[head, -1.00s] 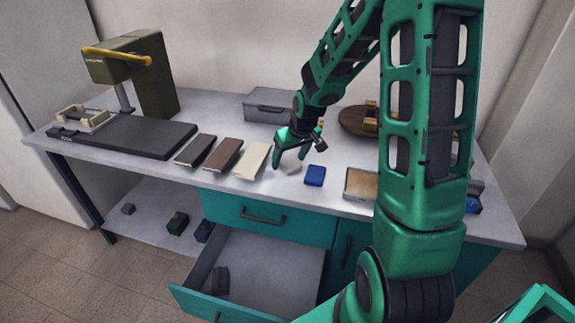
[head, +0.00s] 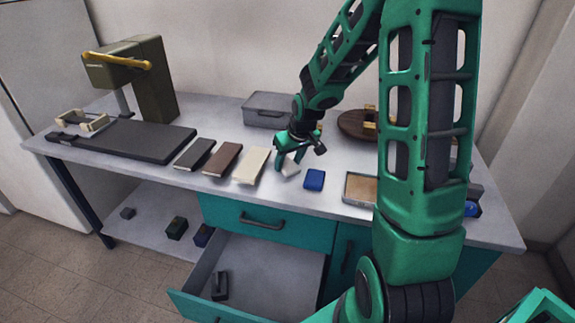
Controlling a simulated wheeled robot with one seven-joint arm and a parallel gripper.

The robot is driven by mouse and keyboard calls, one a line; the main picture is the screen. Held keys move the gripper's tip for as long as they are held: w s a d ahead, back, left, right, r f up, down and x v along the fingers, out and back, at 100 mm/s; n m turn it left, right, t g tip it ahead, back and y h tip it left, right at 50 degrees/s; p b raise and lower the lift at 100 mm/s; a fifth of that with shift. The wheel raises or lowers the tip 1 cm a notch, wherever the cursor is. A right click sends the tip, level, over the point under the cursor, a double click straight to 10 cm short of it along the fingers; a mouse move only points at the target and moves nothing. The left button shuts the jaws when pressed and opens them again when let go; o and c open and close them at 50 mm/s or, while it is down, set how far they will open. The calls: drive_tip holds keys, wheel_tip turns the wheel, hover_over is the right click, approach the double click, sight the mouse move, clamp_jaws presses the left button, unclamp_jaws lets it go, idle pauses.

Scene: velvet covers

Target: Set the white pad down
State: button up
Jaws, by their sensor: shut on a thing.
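The white pad (head: 290,168) is a small pale block just above or on the grey tabletop (head: 335,211). My gripper (head: 288,164) points down with its green fingers on either side of the pad, shut on it. The fingers hide part of the pad. I cannot tell whether its underside touches the table. A blue pad (head: 314,180) lies to its right, and a cream book-like block (head: 252,165) lies to its left.
Brown (head: 222,160) and black (head: 195,154) blocks lie farther left, beside a dark flat board (head: 130,138). A grey box (head: 266,110) stands behind. A tan-topped tray (head: 360,189) lies right. An open drawer (head: 262,265) juts out below.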

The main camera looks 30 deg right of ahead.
sight(287, 166)
drive_tip(key=r, duration=0.4)
drive_tip(key=shift+s+a, duration=0.1)
drive_tip(key=shift+a, duration=0.3)
drive_tip(key=s+a+r, duration=0.4)
drive_tip(key=a+r, duration=0.2)
drive_tip(key=a, duration=0.4)
drive_tip(key=shift+r, duration=0.15)
